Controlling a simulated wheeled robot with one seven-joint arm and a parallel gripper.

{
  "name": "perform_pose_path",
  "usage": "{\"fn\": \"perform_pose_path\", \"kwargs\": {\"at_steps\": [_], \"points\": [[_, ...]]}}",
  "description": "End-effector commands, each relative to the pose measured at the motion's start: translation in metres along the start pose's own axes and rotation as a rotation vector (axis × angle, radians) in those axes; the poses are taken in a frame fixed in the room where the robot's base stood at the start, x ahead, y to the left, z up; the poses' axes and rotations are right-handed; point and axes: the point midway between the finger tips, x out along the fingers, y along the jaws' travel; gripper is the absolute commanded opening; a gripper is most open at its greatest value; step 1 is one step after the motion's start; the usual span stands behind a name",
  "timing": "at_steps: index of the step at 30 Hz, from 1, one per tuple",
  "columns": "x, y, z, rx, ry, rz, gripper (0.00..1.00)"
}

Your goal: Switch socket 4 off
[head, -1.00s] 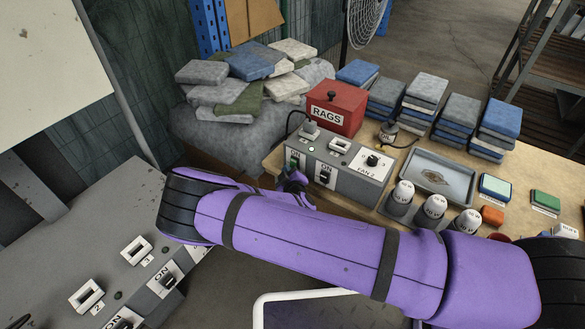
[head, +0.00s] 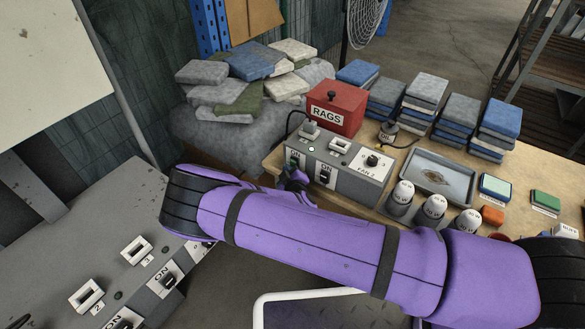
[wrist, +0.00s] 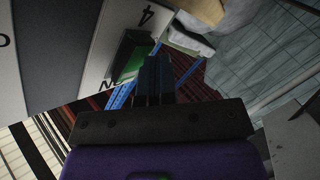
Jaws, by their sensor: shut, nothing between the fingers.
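A label 4 (wrist: 146,14) shows in the wrist view beside a dark rocker switch with a green face (wrist: 134,62). Part of an ON marking shows by it. My gripper (wrist: 153,68) is shut and empty, its fingertips right beside the green face; I cannot tell whether they touch it. In the head view my gripper (head: 297,176) is at the left front of the grey socket box (head: 352,179) on the bench, partly covering the left switch there. An ON label (head: 294,154) shows above that switch. The switch's exact tilt is unclear.
The box also has a second switch (head: 325,176) marked ON and a FAN 2 knob (head: 372,160). A red RAGS box (head: 336,108) stands behind it. Another grey panel (head: 70,250) with sockets 2 and 3 is at lower left.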

Motion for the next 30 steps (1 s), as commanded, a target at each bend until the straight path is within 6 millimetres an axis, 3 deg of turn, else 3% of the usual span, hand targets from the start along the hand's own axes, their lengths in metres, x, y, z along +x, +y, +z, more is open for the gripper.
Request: {"fn": "perform_pose_path", "kwargs": {"at_steps": [30], "points": [[-0.01, -0.007, -0.007, 0.0, 0.0, 0.001, 0.0]]}}
